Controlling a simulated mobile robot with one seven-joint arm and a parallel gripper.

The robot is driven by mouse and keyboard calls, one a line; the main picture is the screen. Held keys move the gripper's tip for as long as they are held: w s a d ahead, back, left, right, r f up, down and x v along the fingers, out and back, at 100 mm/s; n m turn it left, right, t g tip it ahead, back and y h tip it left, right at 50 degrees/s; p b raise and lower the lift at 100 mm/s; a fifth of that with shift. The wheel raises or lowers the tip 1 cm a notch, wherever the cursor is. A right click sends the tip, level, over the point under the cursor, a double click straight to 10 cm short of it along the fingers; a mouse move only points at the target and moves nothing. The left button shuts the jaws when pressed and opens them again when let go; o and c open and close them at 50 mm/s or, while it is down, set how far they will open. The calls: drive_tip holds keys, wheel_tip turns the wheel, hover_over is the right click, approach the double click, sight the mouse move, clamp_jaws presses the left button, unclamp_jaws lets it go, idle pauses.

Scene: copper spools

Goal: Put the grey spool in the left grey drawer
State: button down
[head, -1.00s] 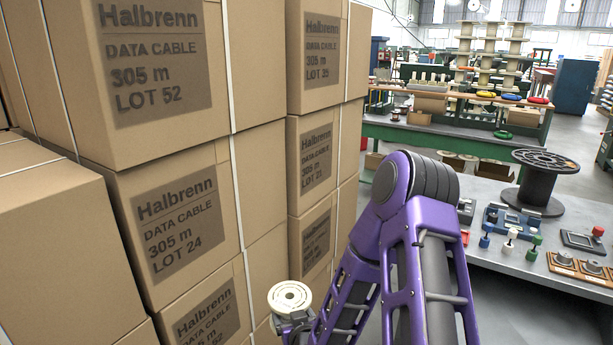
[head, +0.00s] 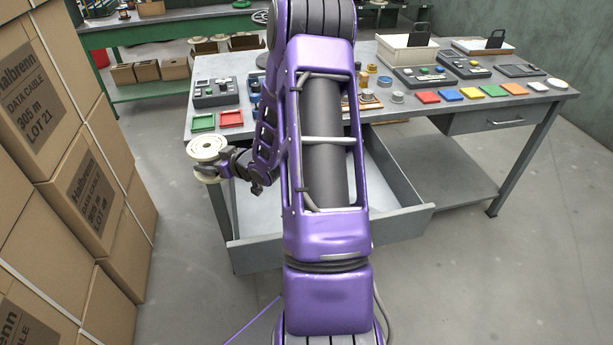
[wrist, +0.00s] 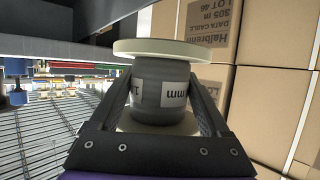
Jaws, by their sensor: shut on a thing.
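The grey spool, with cream flanges and a dark grey winding, is in my gripper; it shows in the wrist view (wrist: 160,90) and from above in the head view (head: 207,150). My gripper (wrist: 170,115) is shut on the spool's grey middle, between the two flanges. In the head view my gripper and the spool are left of the arm, in front of the table's left end. The left grey drawer (head: 240,256) is pulled open under the table. Its floor looks bare where visible, and my arm hides its middle.
The grey table (head: 540,97) holds control boxes, coloured tiles and a cream bin (head: 407,52). The right drawer (head: 500,121) is shut. Stacked cardboard boxes (head: 85,180) stand at the left, with open floor between them and the drawer.

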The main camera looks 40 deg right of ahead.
drive_tip(key=s+d+f+y, duration=0.1)
drive_tip(key=s+d, duration=0.2)
drive_tip(key=d, duration=0.4)
drive_tip(key=s+d+f, duration=0.1)
drive_tip(key=s+d, duration=0.2)
drive_tip(key=d, duration=0.4)
drive_tip(key=b, duration=0.2)
hover_over(274, 189)
drive_tip(key=shift+n, duration=0.4)
wheel_tip(274, 189, down, 6)
drive_tip(key=shift+f, duration=0.1)
drive_tip(key=shift+f+b, duration=0.4)
drive_tip(key=shift+f, duration=1.7)
drive_tip(key=shift+f, duration=0.15)
unclamp_jaws()
